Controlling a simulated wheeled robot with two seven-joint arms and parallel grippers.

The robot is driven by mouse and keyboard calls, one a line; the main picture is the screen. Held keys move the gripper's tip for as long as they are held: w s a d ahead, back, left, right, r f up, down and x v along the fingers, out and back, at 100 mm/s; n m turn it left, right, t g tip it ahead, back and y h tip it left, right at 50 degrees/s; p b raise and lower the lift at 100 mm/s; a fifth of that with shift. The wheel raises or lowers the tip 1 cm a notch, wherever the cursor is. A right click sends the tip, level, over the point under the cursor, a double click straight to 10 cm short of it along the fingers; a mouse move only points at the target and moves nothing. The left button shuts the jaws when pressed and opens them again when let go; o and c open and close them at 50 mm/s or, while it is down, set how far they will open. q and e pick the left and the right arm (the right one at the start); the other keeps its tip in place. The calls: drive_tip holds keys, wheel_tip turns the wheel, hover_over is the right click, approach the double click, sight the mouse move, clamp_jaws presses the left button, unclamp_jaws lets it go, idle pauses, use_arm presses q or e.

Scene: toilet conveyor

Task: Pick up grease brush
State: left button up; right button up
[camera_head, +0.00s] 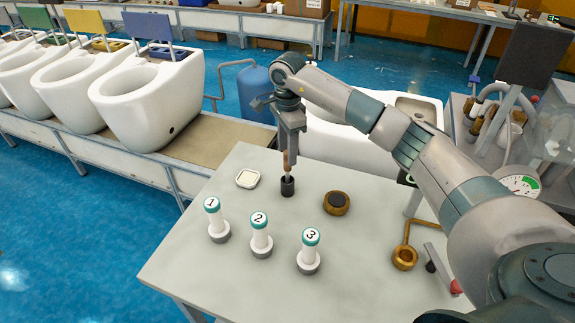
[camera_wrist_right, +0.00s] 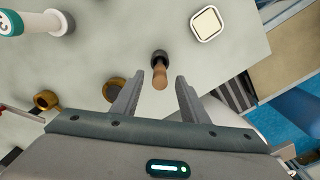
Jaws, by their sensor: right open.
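The grease brush (camera_head: 287,162) stands upright in a small black cup (camera_head: 288,187) on the grey table, its wooden handle up. In the right wrist view the brush (camera_wrist_right: 160,77) has its handle end between the two fingers, with a gap on each side. My right gripper (camera_head: 289,149) points down over the brush, its jaws open and empty. The brush's bristles are hidden in the cup. My left gripper is not in view.
A square white dish (camera_head: 247,179) lies left of the cup, a round brass container (camera_head: 337,203) right. A conveyor with toilets (camera_head: 150,95) runs behind left.

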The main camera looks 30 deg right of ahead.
sight(288, 173)
drive_tip(key=shift+f+p, duration=0.7)
drive_tip(key=shift+f, duration=0.85)
clamp_jaws()
